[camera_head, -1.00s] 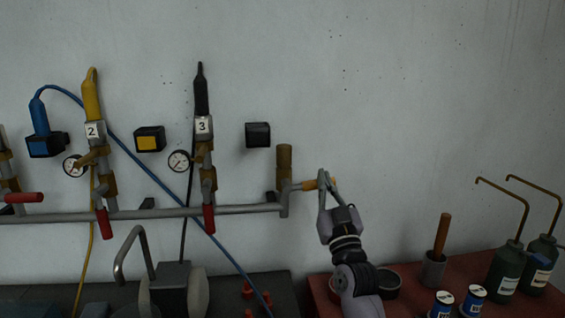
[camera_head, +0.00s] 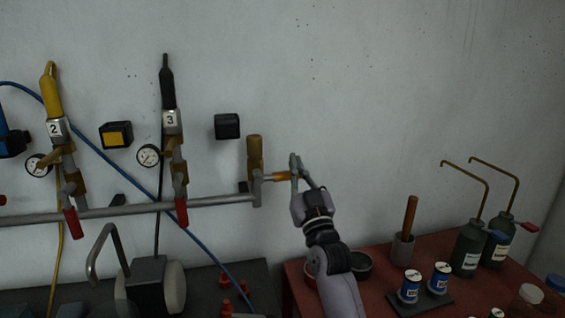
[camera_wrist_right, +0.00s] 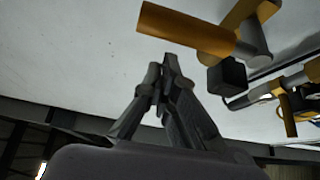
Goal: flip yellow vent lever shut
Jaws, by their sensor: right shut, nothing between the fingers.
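The yellow vent lever (camera_head: 276,177) sticks out level to the right from the brass valve (camera_head: 255,158) at the right end of the grey pipe. My right gripper (camera_head: 295,159) is at the lever's free end, its fingertips reaching a little above it in the head view. In the right wrist view the lever (camera_wrist_right: 187,29) is a thick yellow bar crossing above the fingertips (camera_wrist_right: 163,72). The fingers are shut and empty. I cannot tell whether they touch the lever. My left gripper is not in view.
The grey pipe (camera_head: 215,201) carries valves with red handles (camera_head: 181,211) to the left. Below right, a red bench (camera_head: 385,255) holds blue cans (camera_head: 410,287), a cup with a brown handle (camera_head: 403,247) and green oilers (camera_head: 468,248). The wall above is clear.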

